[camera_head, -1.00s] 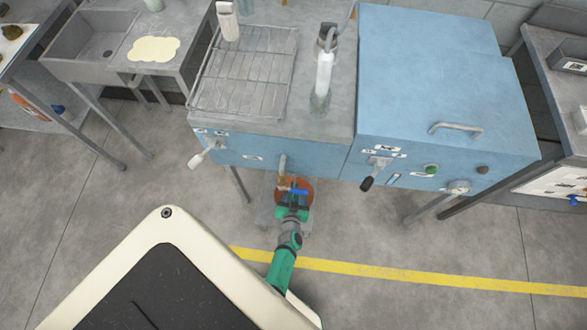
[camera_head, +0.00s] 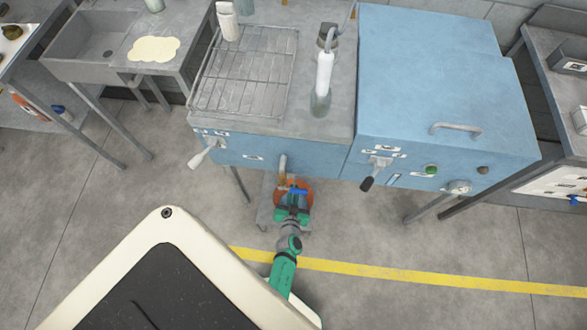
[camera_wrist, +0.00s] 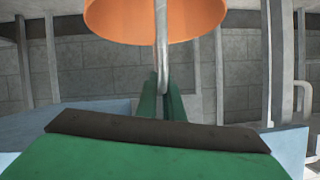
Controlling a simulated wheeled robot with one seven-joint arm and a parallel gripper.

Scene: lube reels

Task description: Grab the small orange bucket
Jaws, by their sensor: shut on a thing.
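The small orange bucket (camera_head: 306,186) is under the front edge of the blue machine, just below its outlet pipe. My gripper (camera_head: 292,200) is in front of it and hides part of it in the head view. In the wrist view the orange bucket (camera_wrist: 120,22) fills the top middle, cut off by the frame edge. A thin metal handle (camera_wrist: 161,50) runs down from it between the green fingers of my gripper (camera_wrist: 162,100). The fingers are shut on this handle.
The blue machine (camera_head: 440,80) with a wire rack (camera_head: 243,75) and levers overhangs the bucket. A grey stand (camera_head: 264,215) is beneath the bucket. A sink table (camera_head: 95,45) is at left, shelving (camera_head: 570,75) at right. The floor in front is clear, with a yellow line (camera_head: 400,277).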

